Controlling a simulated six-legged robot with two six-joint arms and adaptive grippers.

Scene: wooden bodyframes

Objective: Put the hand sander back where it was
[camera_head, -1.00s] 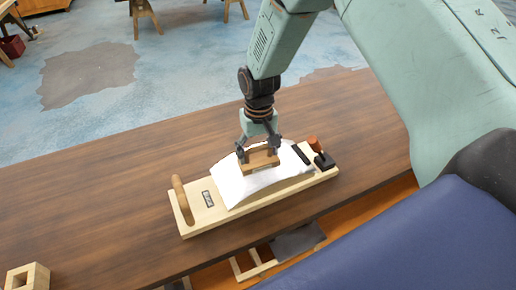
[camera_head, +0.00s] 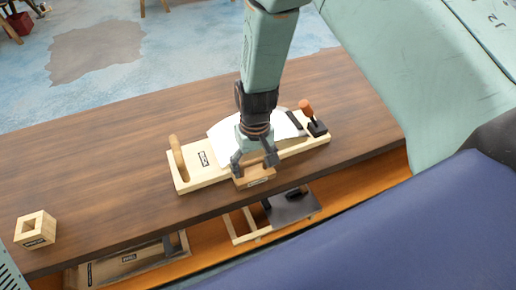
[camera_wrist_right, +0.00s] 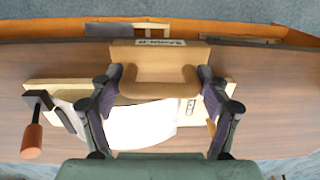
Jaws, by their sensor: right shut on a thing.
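The hand sander (camera_head: 260,178) is a small wooden block with a rounded handle and a dark label. My right gripper (camera_head: 254,165) is shut on its handle and holds it at the near side of the wooden jig board, by the table's front edge. In the right wrist view the sander (camera_wrist_right: 155,53) sits between the fingers of the right gripper (camera_wrist_right: 160,80). The jig board (camera_head: 198,178) carries a curved white panel (camera_head: 222,130), partly hidden by my gripper. The gap between sander and tabletop cannot be judged. My left gripper is not in view.
The board has an upright wooden handle (camera_head: 177,155) at its left and an orange-knobbed clamp (camera_head: 309,115) at its right. A hollow wooden block (camera_head: 36,230) stands at the table's left. A lower shelf (camera_head: 352,182) holds frames and a dark plate (camera_head: 291,206). The dark tabletop (camera_head: 110,150) is mostly clear.

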